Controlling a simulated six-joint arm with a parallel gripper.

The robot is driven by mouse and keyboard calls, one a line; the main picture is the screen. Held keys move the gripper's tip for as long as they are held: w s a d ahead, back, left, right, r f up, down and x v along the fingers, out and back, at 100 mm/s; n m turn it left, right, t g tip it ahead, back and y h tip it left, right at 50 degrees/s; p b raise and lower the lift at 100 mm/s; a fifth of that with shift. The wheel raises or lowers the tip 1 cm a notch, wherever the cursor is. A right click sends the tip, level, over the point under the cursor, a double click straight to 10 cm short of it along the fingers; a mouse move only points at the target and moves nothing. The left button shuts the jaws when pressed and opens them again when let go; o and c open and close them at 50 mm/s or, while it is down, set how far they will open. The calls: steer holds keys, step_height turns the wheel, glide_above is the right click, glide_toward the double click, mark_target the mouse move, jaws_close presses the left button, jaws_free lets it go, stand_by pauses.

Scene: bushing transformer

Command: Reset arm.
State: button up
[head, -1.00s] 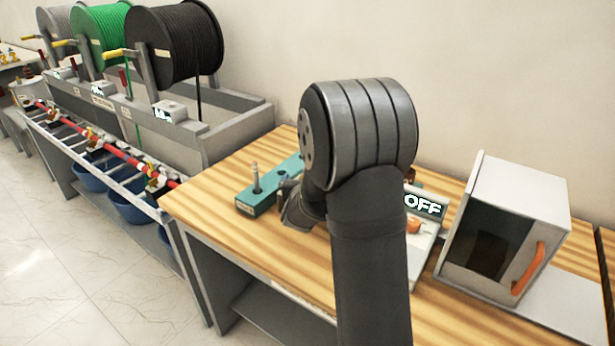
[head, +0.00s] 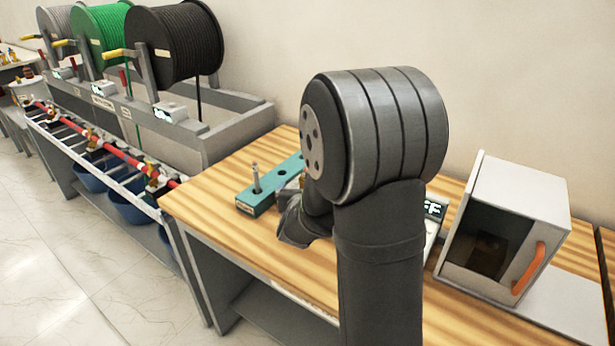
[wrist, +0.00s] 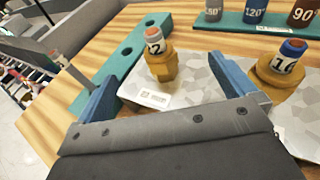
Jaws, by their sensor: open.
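My gripper (wrist: 165,76) is open in the wrist view, with its two blue fingers wide apart and nothing held between them. A second brass fitting (wrist: 283,72) marked 16, with a blue and orange top, stands by the right finger. In the head view my arm hides most of the gripper, and only a dark grey part of it shows above the wooden bench (head: 215,235).
A teal holed block (head: 260,198) bears an upright pin at the left. A white box (head: 510,225) with an orange handle stands right. A teal rack (wrist: 262,22) holds bottles marked 120° and 90°. Cable reels (head: 175,42) stand at the back left. The bench front is clear.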

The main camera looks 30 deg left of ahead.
steer(key=x, duration=0.6)
steer(key=shift+m+h, duration=0.3)
stand_by(0.7)
steer(key=v, duration=0.6)
steer(key=shift+s+d, duration=0.1)
steer(key=shift+d, duration=0.05)
steer(key=x, duration=0.6)
steer(key=shift+a+t+h, duration=0.25)
steer(key=shift+t+h, duration=0.05)
